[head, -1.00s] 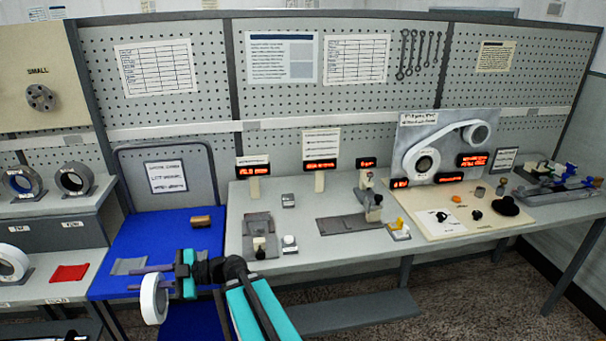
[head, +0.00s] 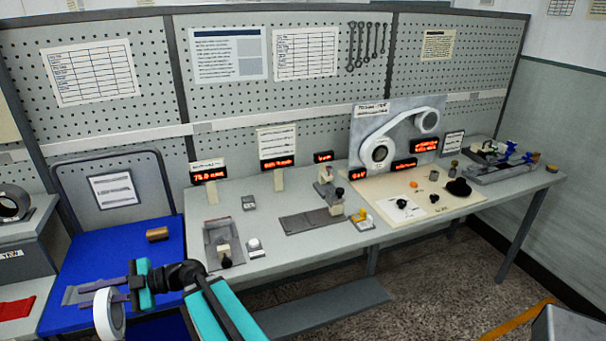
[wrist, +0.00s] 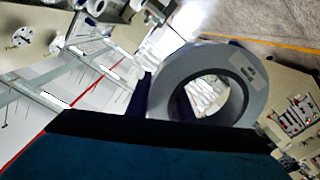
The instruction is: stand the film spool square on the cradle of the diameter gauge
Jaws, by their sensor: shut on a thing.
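The film spool (head: 102,318) is a white ring with a dark inner rim, at the lower left of the head view. My gripper (head: 112,292) is shut on it and holds it upright on edge in front of the blue surface. In the wrist view the spool (wrist: 180,82) is a grey ring with a small label and an open centre, beside a dark finger (wrist: 140,95). A grey fixture with a small block (head: 224,247) and a long grey plate with a post (head: 305,224) stand on the bench. I cannot tell which is the diameter gauge; the labels are unreadable.
The bench (head: 290,262) has a clear front strip. A red-lettered display (head: 209,175) stands behind the left fixture. A white-topped button box (head: 254,246) is beside it. A brown block (head: 157,234) lies on the blue surface (head: 85,252). A film path panel (head: 398,135) stands further right.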

